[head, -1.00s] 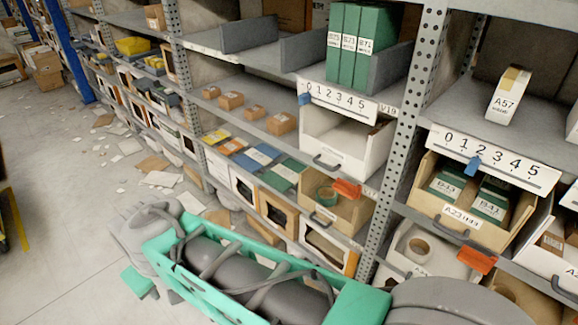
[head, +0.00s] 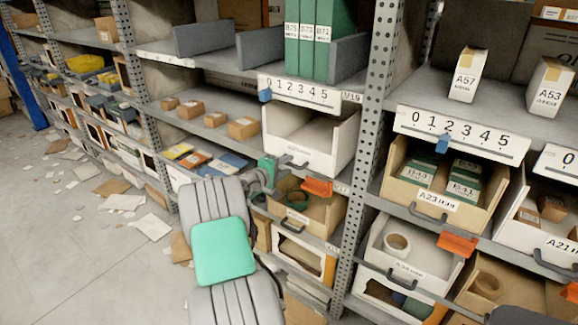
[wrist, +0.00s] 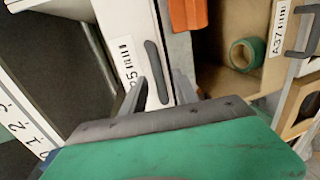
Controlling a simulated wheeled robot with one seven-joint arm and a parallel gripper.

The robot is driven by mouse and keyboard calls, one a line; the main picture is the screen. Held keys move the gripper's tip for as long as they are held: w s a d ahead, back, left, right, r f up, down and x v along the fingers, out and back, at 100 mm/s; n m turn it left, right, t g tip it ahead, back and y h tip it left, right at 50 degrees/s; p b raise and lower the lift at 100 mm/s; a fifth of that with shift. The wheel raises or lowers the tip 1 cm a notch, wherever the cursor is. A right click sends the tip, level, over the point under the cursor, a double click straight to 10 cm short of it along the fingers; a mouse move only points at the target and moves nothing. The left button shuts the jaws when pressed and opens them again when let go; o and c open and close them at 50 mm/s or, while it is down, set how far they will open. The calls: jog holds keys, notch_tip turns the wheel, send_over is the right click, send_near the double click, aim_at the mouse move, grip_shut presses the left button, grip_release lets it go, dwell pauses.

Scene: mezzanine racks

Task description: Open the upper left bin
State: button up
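The upper left bin (head: 318,140) is a white open-topped bin on the left rack bay, below a 0–5 scale strip. In the wrist view its white front (wrist: 130,28) carries a label and a dark bar handle (wrist: 157,72). My gripper (head: 287,163) is at the bin's lower front edge. In the wrist view, the two fingers of my gripper (wrist: 158,88) are apart, one on each side of the handle. I cannot tell whether either finger touches it. The arm hides part of the bins below.
A cardboard bin (head: 325,213) with a green tape roll sits below, with an orange tag (head: 317,187) above it. A perforated rack post (head: 372,120) stands right of the white bin. Papers (head: 120,203) litter the floor to the left.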

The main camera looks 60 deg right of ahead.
jog(key=shift+x, duration=1.15)
jog(key=shift+a, duration=0.1)
grip_shut()
dwell(0.4)
